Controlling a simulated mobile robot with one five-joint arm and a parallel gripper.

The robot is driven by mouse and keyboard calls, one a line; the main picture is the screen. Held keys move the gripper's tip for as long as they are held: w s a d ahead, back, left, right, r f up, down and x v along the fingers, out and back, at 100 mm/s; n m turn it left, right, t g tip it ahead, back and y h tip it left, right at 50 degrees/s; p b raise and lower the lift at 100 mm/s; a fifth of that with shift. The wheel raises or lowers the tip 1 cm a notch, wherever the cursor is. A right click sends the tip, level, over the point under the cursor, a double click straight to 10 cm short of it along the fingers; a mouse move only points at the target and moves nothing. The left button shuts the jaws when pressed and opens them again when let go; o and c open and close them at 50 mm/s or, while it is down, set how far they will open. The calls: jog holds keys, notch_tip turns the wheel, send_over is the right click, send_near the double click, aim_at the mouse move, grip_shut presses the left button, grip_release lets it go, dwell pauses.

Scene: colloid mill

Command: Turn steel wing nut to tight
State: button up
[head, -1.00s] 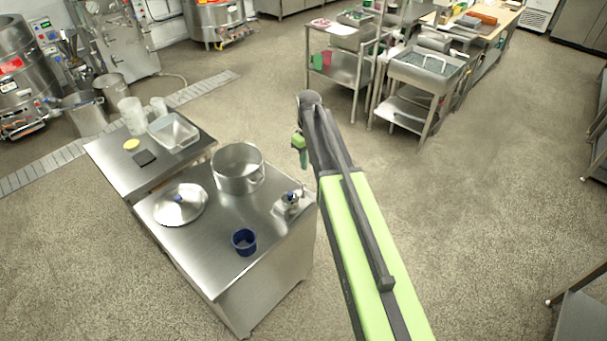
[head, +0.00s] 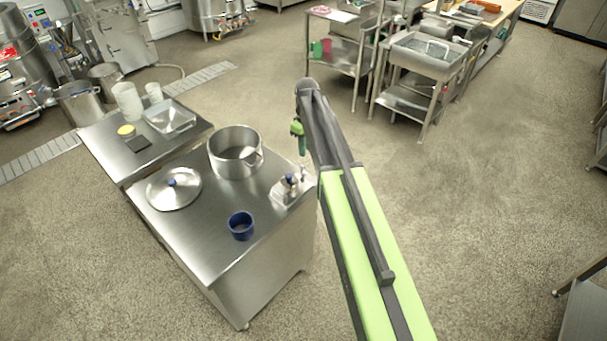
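A small steel fitting (head: 288,188) with a dark blue part on top stands at the right edge of the steel table (head: 190,240). A steel wing nut cannot be made out on it at this size. My gripper (head: 301,147) hangs from the far end of my raised green and black arm. In the picture it shows above the fitting, apart from it, against the floor. It is small and seen from behind, so its fingers cannot be told apart, and nothing is seen in it.
A steel pot (head: 236,152), a lid (head: 174,188) and a blue cup (head: 241,226) stand on the table. A lower table to the left holds a clear tray (head: 170,116) and beakers. A sink cart (head: 428,60) stands behind.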

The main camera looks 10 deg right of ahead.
jog(key=b, duration=0.7)
send_over(305, 174)
notch_tip(305, 174, down, 8)
jog(key=shift+w+d+f, duration=0.15)
jog(key=shift+f, duration=0.1)
jog(key=shift+r, duration=0.1)
jog(key=shift+c, duration=0.4)
grip_shut()
